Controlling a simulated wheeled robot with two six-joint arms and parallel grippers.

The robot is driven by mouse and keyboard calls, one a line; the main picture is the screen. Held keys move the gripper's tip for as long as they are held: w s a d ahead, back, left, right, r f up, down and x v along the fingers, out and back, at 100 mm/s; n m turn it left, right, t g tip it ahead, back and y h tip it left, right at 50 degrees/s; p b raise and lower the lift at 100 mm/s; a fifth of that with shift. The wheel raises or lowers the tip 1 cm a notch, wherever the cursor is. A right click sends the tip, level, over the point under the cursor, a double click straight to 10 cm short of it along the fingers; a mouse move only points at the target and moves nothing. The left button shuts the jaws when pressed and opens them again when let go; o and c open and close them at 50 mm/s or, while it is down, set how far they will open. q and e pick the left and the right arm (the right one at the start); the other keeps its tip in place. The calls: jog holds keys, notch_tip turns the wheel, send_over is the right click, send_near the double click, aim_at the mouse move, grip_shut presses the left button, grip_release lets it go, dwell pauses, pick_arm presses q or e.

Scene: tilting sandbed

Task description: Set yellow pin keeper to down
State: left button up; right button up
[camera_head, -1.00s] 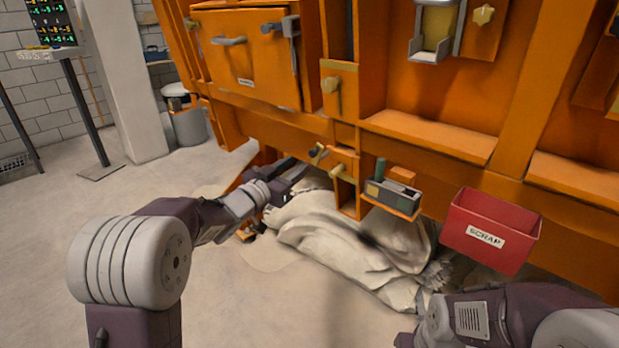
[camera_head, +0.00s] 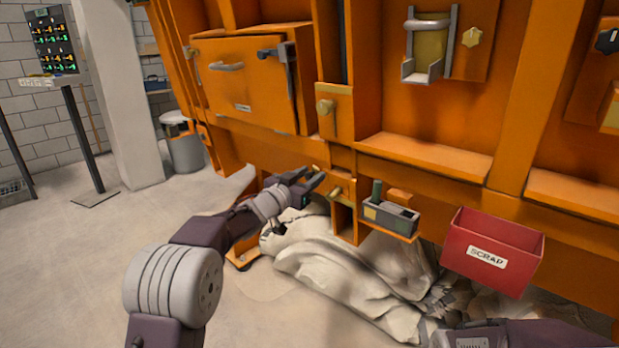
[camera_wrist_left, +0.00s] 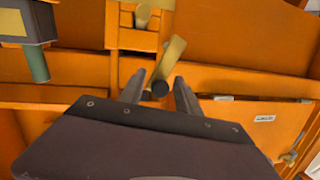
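A brass-yellow pin with a dark end (camera_wrist_left: 169,62), which looks like the yellow pin keeper, sticks out of the orange frame in the left wrist view. A yellow knob (camera_wrist_left: 143,16) sits on a small orange block just beyond it. My left gripper (camera_wrist_left: 158,84) is open, its two dark fingers spread on either side of the pin's dark end; I cannot tell whether they touch it. In the head view my left gripper (camera_head: 316,180) is beside the small orange block and hides part of the pin.
A grey box with a green cylinder (camera_head: 388,215) sits on a ledge right of my left gripper. A red SCRAP bin (camera_head: 492,250) hangs farther right. A pale crumpled cloth (camera_head: 330,265) lies below.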

pick_arm(q)
jog(key=c, duration=0.8)
grip_shut()
jog(key=shift+f, duration=0.15)
dwell(0.3)
